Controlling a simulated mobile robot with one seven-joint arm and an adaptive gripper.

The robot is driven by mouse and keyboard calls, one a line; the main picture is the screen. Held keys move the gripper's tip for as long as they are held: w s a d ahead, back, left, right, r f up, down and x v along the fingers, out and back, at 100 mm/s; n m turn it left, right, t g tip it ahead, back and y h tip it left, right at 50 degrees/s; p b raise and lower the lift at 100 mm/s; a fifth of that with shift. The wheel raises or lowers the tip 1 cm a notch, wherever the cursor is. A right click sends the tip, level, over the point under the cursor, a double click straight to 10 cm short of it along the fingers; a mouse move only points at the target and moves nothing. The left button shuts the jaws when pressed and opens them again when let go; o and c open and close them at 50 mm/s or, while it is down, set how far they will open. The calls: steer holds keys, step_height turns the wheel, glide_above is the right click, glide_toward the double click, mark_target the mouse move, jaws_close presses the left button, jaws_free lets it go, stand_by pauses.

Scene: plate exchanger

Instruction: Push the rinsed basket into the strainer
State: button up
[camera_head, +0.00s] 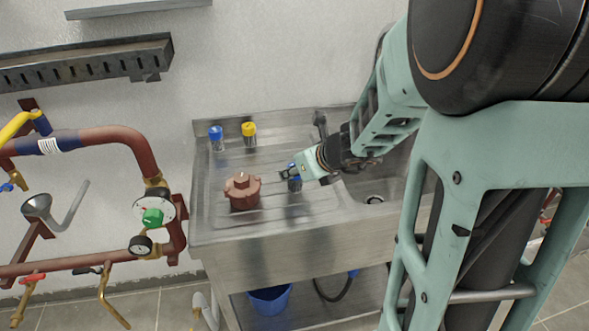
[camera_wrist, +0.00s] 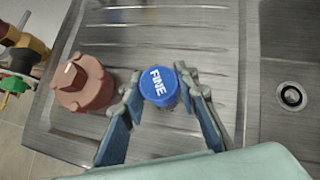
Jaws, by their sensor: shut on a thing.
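A blue-topped piece (camera_wrist: 158,86) marked FINE, which I take for the basket, is between the fingers of my gripper (camera_wrist: 162,80). My gripper is shut on it. In the head view the piece (camera_head: 294,184) shows under my gripper (camera_head: 289,172), over the sink's drainboard; I cannot tell whether it touches the board.
Another blue-topped piece (camera_head: 216,138) and a yellow-topped piece (camera_head: 249,133) stand at the back of the steel sink unit (camera_head: 230,237). The basin with its drain (camera_wrist: 291,96) lies to the right.

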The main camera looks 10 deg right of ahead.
steer(key=shift+f, duration=0.2)
steer(key=o, duration=1.3)
steer(key=shift+c, duration=0.2)
steer(key=shift+r, duration=0.1)
step_height(320, 180, up, 9)
steer(key=p, duration=0.8)
steer(key=shift+p, duration=0.35)
